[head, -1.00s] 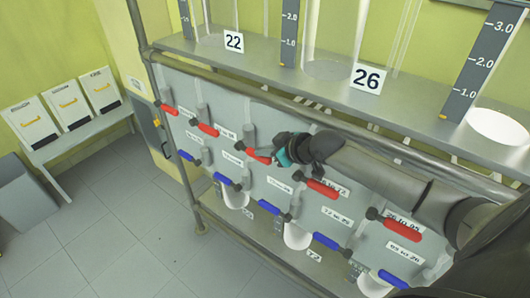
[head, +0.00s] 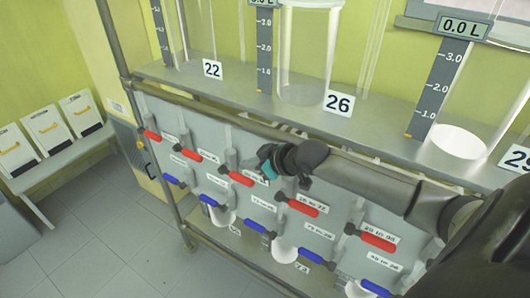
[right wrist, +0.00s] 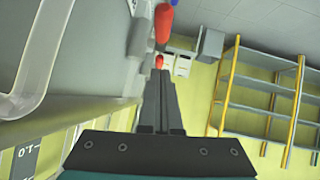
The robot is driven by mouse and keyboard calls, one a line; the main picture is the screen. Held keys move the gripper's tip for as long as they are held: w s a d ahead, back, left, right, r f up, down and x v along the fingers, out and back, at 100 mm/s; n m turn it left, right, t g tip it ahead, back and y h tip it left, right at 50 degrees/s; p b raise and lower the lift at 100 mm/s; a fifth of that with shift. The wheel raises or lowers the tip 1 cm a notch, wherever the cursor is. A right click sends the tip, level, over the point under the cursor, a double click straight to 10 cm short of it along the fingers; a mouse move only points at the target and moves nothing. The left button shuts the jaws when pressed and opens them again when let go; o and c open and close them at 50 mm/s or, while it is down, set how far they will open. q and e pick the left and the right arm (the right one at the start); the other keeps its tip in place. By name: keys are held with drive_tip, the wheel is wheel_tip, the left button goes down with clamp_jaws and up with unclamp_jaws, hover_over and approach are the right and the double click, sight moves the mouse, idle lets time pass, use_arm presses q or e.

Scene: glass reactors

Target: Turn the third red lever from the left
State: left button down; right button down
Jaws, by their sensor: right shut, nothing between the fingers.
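Several red levers run in a row along the grey panel. The third red lever from the left (head: 238,178) lies along the panel, slanting down to the right like its neighbours. My right gripper (head: 266,174) is just above and right of that lever's free end; I cannot tell whether it touches it. In the right wrist view the gripper's fingers (right wrist: 160,105) are together with nothing between them. A red lever (right wrist: 164,22) shows beyond the fingertips there, and a smaller red piece (right wrist: 158,62) near the tips. My left gripper is out of view.
Other red levers are the second (head: 188,155) and fourth (head: 297,204). Blue levers (head: 209,200) form a lower row. A metal rail (head: 195,105) and a shelf with glass cylinders (head: 310,55) stand above the panel. Open floor (head: 100,230) lies left.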

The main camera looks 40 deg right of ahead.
drive_tip(key=r+v, duration=0.1)
drive_tip(key=v, duration=0.6)
drive_tip(key=shift+w, duration=0.15)
drive_tip(key=s+a+f+m+g+h, duration=0.1)
drive_tip(key=s+a+f+g, duration=0.1)
drive_tip(key=s+a+f, duration=0.4)
drive_tip(key=s+a+f+m+g+h, duration=0.1)
drive_tip(key=s+a+f+g, duration=0.2)
drive_tip(key=s, duration=0.6)
drive_tip(key=s+a+f+m+g, duration=0.1)
drive_tip(key=s+a+f+g, duration=0.1)
drive_tip(key=s+a+f, duration=0.4)
wheel_tip(320, 180, down, 32)
drive_tip(key=s+g+b, duration=0.1)
drive_tip(key=s+b, duration=0.2)
drive_tip(key=b, duration=0.9)
drive_tip(key=s+d+f+b, duration=0.1)
drive_tip(key=s+f+b, duration=0.2)
drive_tip(key=s+f, duration=0.2)
drive_tip(key=s+d+f+g+b, duration=0.1)
drive_tip(key=s+f+b, duration=0.3)
drive_tip(key=f, duration=0.7)
drive_tip(key=s+d+f+b, duration=0.1)
drive_tip(key=s+f+b, duration=0.2)
drive_tip(key=s+f, duration=0.3)
wheel_tip(320, 180, down, 2)
drive_tip(key=shift+d+f+h, duration=0.1)
drive_tip(key=shift+d+h, duration=0.2)
